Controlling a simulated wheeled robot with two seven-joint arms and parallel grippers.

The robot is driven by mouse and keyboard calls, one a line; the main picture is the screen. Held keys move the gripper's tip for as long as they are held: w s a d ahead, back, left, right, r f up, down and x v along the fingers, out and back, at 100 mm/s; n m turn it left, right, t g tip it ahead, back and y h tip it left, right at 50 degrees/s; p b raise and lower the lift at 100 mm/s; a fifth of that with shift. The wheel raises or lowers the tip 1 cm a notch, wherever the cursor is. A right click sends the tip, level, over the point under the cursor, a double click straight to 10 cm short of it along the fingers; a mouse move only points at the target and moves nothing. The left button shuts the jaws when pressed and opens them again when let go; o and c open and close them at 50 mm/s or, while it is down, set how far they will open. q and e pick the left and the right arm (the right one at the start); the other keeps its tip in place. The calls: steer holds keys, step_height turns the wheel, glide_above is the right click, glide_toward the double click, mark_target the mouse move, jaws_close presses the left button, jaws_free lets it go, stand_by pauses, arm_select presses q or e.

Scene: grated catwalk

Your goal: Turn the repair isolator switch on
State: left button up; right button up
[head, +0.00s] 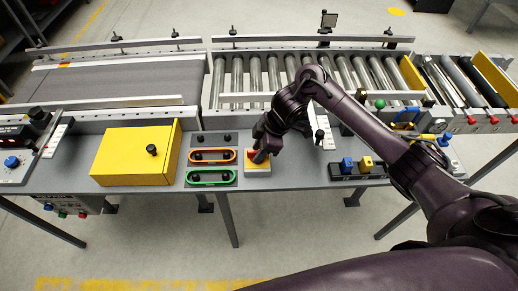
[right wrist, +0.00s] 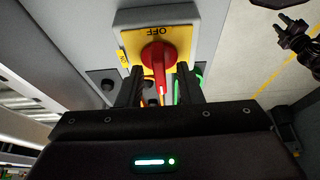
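The isolator switch (head: 258,170) is a grey box with a yellow plate and red rotary handle, on the panel right of the outlined knobs. In the right wrist view its yellow plate (right wrist: 185,42) shows OFF upside down and a small label at its left edge. The red handle (right wrist: 154,55) has its narrow grip pointing down the picture, away from OFF. My right gripper (right wrist: 158,88) is open, one finger on each side of the grip, with gaps visible. It also shows in the head view (head: 261,154), partly hiding the switch. A dark gripper, apparently my left (right wrist: 292,40), shows at upper right; its opening is unclear.
A yellow box (head: 125,155) with a black knob stands to the left. Orange-outlined (head: 232,156) and green-outlined (head: 230,177) controls sit just left of the switch. A block with blue and yellow knobs (head: 352,172) lies right. A roller conveyor (head: 300,80) runs behind.

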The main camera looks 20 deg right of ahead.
jaws_close()
steer(key=shift+r+p, duration=0.15)
steer(key=shift+p, duration=0.3)
steer(key=m+t+p, duration=0.1)
steer(key=m+p, duration=0.2)
steer(key=p, duration=0.1)
steer(key=m+h+p, duration=0.1)
steer(key=m+p, duration=0.2)
steer(key=p, duration=0.1)
steer(key=m+t+h+p, duration=0.1)
steer(key=m+p, duration=0.2)
steer(key=p, duration=0.1)
steer(key=shift+s+a+r+t, duration=0.15)
steer(key=shift+s+a+t, duration=0.05)
steer(key=shift+s+t, duration=0.1)
steer(key=shift+a+m+h+p, duration=0.1)
steer(key=shift+m+h+p, duration=0.3)
steer(key=shift+m+p, duration=0.65)
steer(key=m+h+p, duration=0.1)
steer(key=m, duration=0.1)
steer(key=shift+m+t, duration=0.3)
steer(key=shift+m, duration=0.05)
steer(key=shift+w+a+f+m+h+p, duration=0.1)
steer(key=shift+m+h+p, duration=0.25)
steer(key=shift+m, duration=0.7)
steer(key=shift+f+m+h+p, duration=0.1)
steer(key=shift+m+h+p, duration=0.25)
steer(key=shift+m, duration=0.7)
